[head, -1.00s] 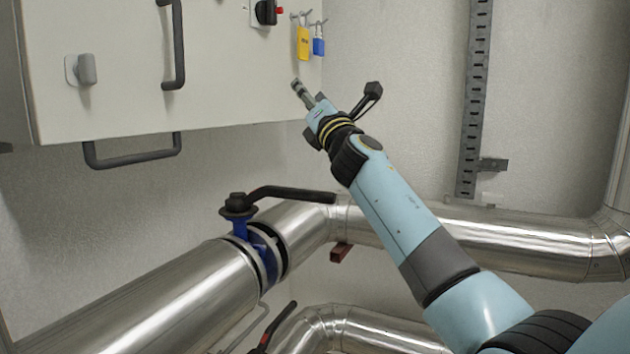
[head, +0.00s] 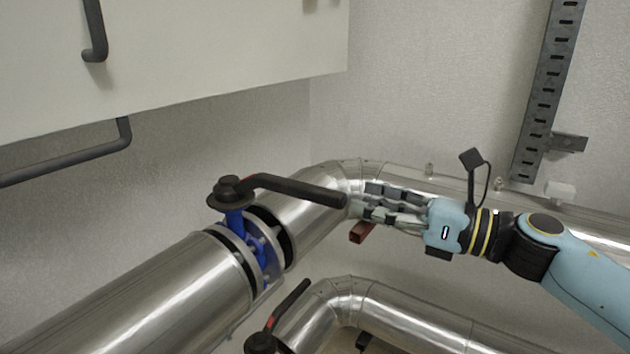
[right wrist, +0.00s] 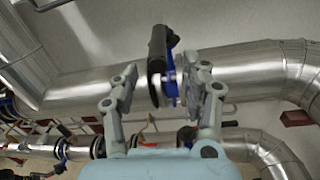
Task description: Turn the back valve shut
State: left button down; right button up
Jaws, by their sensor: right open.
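The back valve (head: 240,225) sits on the upper silver pipe in the head view, with a blue body and a black hub. Its black lever (head: 295,190) points right, roughly across to the pipe bend. My right gripper (head: 362,199) is open, with its fingertips just off the lever's free end. In the right wrist view the lever (right wrist: 157,52) shows in the gap between the two spread fingers (right wrist: 167,82), with the blue valve part (right wrist: 170,80) beside it. I cannot tell whether a finger touches the lever. My left gripper is not in view.
A lower valve with a black and red lever (head: 289,312) stands by the lower pipe (head: 410,325). A pale cabinet (head: 220,60) with dark handles hangs above left. A slotted metal rail (head: 548,95) is on the back wall. A red-brown bracket (head: 361,232) lies below the gripper.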

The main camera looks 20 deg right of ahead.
aim_at(311, 194)
jog(key=p+x, duration=0.1)
jog(key=x, duration=0.2)
jog(key=p+x, duration=0.1)
jog(key=x, duration=0.2)
jog(key=p+x, duration=0.1)
jog(key=x, duration=0.2)
jog(key=shift+a+f, duration=0.25)
jog(key=shift+f, duration=0.15)
jog(key=shift+w+a+f+p, duration=0.1)
jog(key=shift+w+a+p, duration=0.25)
grip_shut()
